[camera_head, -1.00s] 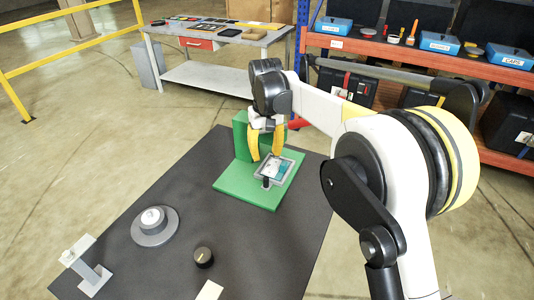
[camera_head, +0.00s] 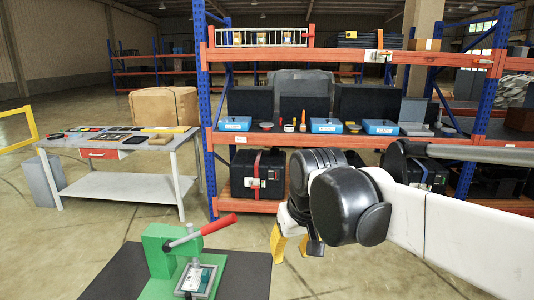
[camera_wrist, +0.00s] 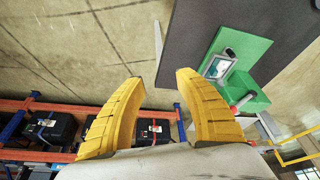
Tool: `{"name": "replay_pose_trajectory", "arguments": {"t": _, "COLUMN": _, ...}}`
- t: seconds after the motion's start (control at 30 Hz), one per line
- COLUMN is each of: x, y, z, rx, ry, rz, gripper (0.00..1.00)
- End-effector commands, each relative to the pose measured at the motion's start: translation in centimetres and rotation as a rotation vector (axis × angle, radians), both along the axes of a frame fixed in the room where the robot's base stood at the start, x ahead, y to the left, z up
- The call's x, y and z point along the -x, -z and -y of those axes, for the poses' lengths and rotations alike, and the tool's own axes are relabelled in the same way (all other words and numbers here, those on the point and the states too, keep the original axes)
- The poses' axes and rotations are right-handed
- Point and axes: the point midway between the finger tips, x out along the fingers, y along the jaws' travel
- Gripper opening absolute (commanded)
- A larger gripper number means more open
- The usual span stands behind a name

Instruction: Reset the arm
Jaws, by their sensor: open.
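My gripper (camera_head: 290,243) has yellow fingers and hangs in the air to the right of the dark table (camera_head: 115,278), past its edge. In the wrist view the two curved fingers (camera_wrist: 152,110) stand apart with nothing between them. My arm reaches in from the right in the head view. A green press fixture (camera_head: 157,255) with a red-tipped lever (camera_head: 217,224) stands on the table, and a small grey-framed plate (camera_head: 196,279) sits at its front. The green fixture also shows in the wrist view (camera_wrist: 247,52), beyond the right finger.
An orange and blue shelf rack (camera_head: 271,140) with blue boxes and black cases stands behind my arm. A grey workbench (camera_head: 120,190) with a red drawer is at the left, a cardboard box (camera_head: 164,106) behind it. Bare floor lies between workbench and dark table.

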Motion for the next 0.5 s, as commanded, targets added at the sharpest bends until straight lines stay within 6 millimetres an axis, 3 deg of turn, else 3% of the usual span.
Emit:
{"name": "replay_pose_trajectory", "arguments": {"t": 0.03, "x": 1.7, "y": 0.1, "z": 1.9, "rx": -0.007, "ry": 0.032, "rz": 0.022, "gripper": 0.39}}
{"name": "replay_pose_trajectory", "arguments": {"t": 0.2, "x": 6.8, "y": 1.1, "z": 7.2, "rx": -0.028, "ry": 0.131, "rz": 0.110, "gripper": 0.39}}
{"name": "replay_pose_trajectory", "arguments": {"t": 0.4, "x": 12.1, "y": 3.9, "z": 11.6, "rx": -0.043, "ry": 0.235, "rz": 0.203, "gripper": 0.39}}
{"name": "replay_pose_trajectory", "arguments": {"t": 0.5, "x": 13.7, "y": 5.1, "z": 12.8, "rx": -0.046, "ry": 0.270, "rz": 0.236, "gripper": 0.39}}
